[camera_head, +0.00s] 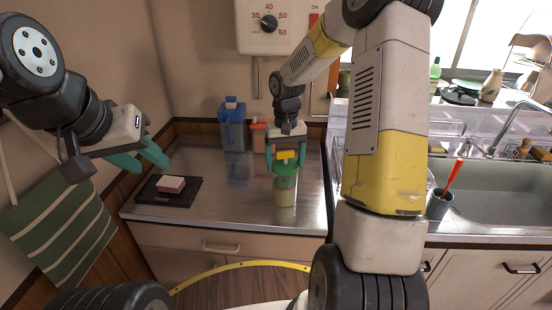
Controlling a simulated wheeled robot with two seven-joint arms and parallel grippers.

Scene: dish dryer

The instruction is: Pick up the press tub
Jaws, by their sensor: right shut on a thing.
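The press tub (285,194) is a pale, see-through tub with a green lid and stands upright on the metal counter (232,195). My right gripper (286,166) is over it from above, with its teal fingers on either side of the tub's top. It is shut on the tub's upper part, where a yellow piece shows between the fingers. I cannot tell whether the base touches the counter. My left gripper (154,166) is open and empty at the left, apart from the tub.
A pink-and-white block (171,184) lies on a black plate (160,198) at the counter's left. A blue container (233,130) and an orange one (259,135) stand behind. The sink (500,200) and a cup (438,205) with a red-handled tool are at the right.

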